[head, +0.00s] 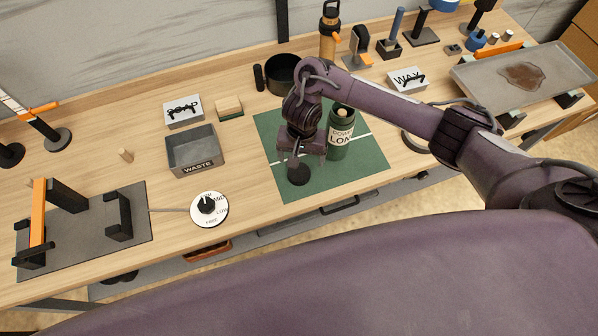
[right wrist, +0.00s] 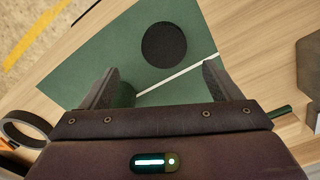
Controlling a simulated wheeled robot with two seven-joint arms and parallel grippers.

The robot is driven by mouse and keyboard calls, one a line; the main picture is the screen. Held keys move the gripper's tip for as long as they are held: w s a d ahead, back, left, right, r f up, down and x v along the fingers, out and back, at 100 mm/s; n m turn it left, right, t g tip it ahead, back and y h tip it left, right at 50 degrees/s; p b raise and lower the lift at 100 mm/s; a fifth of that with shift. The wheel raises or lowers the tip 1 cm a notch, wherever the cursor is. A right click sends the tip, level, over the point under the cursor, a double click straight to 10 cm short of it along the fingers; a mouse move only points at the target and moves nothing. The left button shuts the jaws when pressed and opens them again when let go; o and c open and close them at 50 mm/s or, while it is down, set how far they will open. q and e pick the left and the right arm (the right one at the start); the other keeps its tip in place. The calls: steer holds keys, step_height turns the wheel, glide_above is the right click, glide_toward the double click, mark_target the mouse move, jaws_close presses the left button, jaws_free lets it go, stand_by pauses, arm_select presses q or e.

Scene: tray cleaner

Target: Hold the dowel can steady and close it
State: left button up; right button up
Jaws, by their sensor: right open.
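The green dowel can (head: 341,138) stands upright on the green mat, with a label on its side and a pale tan piece at its open top. A flat black disc, apparently its lid (head: 298,176), lies on the mat to the left of the can. My right gripper (head: 301,156) is open and empty above the mat, between the can's left side and the lid. In the right wrist view the lid (right wrist: 164,45) lies beyond the open fingertips, not between them. My left gripper is in neither view.
The green mat (head: 367,182) has a white line across it. A grey waste bin (head: 195,154) and a round dial (head: 209,210) stand to the left. A black pot (head: 283,75) and an orange bottle (head: 328,35) stand behind.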

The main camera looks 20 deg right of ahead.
mark_target(299, 172)
steer(key=shift+f+b, duration=0.45)
steer(key=shift+f, duration=0.6)
steer(key=shift+a+f+b, duration=0.1)
steer(key=shift+f+b, duration=0.2)
steer(key=shift+f, duration=0.05)
steer(key=f, duration=0.1)
steer(key=f+b, duration=0.1)
steer(key=f, duration=0.1)
steer(key=shift+a+f+b, duration=0.25)
steer(key=shift+b, duration=0.05)
steer(key=shift+f, duration=0.5)
steer(key=shift+c, duration=0.2)
steer(key=c, duration=1)
